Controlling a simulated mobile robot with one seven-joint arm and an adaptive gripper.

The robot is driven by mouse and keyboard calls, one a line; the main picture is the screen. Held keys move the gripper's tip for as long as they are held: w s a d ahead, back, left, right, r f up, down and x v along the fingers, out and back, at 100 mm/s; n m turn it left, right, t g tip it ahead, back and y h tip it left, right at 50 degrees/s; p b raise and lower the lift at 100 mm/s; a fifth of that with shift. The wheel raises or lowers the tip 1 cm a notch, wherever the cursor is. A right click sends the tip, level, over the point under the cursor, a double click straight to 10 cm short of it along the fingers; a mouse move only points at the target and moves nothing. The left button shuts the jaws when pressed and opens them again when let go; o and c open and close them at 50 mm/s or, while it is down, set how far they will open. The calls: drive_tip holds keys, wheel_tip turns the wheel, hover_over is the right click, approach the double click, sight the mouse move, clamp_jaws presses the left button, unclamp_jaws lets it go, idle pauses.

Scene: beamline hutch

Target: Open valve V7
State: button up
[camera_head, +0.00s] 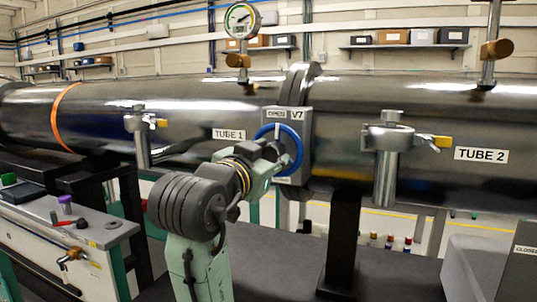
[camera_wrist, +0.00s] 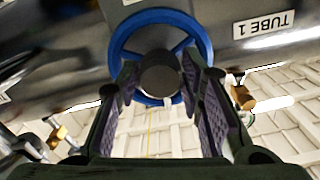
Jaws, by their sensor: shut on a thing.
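Valve V7 is a grey block (camera_head: 303,118) with a "V7" label, set between TUBE 1 and TUBE 2. A blue handwheel (camera_head: 293,136) is on its front. My gripper (camera_head: 276,150) reaches it from the front left, and my arm hides the wheel's lower left part. In the wrist view the blue handwheel (camera_wrist: 160,16) has spokes and a dark round hub (camera_wrist: 160,74). The two padded fingers of my gripper (camera_wrist: 162,82) stand on either side of the hub and are shut on it.
TUBE 1 (camera_head: 190,112) and TUBE 2 (camera_head: 430,115) run across the view. A pressure gauge (camera_head: 241,20) stands above TUBE 1. A bench with small tools (camera_head: 75,240) is at the lower left.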

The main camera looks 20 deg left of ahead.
drive_tip(key=shift+n, duration=0.6)
drive_tip(key=shift+f, duration=0.1)
drive_tip(key=o, duration=1.1)
drive_tip(key=shift+o, duration=0.2)
drive_tip(key=s, duration=1.2)
drive_tip(key=shift+a, duration=0.2)
